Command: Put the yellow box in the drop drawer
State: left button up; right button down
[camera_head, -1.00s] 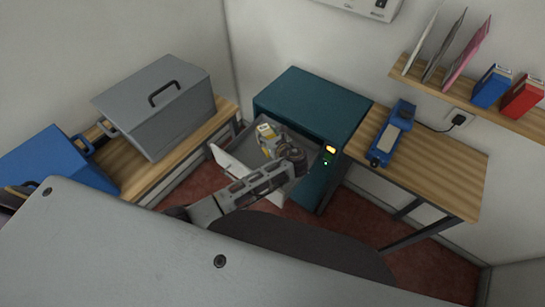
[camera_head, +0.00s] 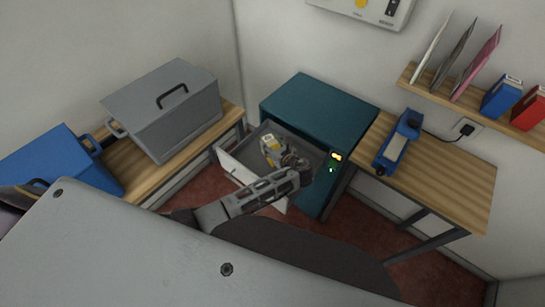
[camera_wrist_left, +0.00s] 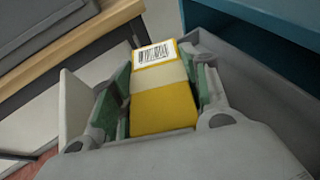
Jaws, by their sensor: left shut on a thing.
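The yellow box (camera_wrist_left: 165,108), with a white band and a barcode label, is between the fingers of my left gripper (camera_wrist_left: 155,95). The gripper is shut on it. In the head view the yellow box (camera_head: 265,142) and my left gripper (camera_head: 273,150) are over the open drop drawer (camera_head: 240,172), within its outline. The drawer juts out from the teal cabinet (camera_head: 325,108) and has a white front. I cannot tell whether the box touches the drawer floor. The gripper and arm hide part of the drawer. My right gripper is not in view.
A grey lidded bin (camera_head: 165,110) and a blue box (camera_head: 62,165) stand on the left bench. A blue handheld device (camera_head: 397,143) lies on the right wooden table (camera_head: 450,180). Folders and small boxes stand on the wall shelf (camera_head: 475,95).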

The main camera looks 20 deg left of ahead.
pick_arm(q)
notch_tip(320, 180, down, 3)
jog(key=shift+r, duration=0.15)
jog(key=shift+f+b, duration=0.3)
jog(key=shift+f, duration=0.65)
notch_tip(320, 180, down, 2)
jog(key=shift+f, duration=0.35)
jog(key=o, duration=1.3)
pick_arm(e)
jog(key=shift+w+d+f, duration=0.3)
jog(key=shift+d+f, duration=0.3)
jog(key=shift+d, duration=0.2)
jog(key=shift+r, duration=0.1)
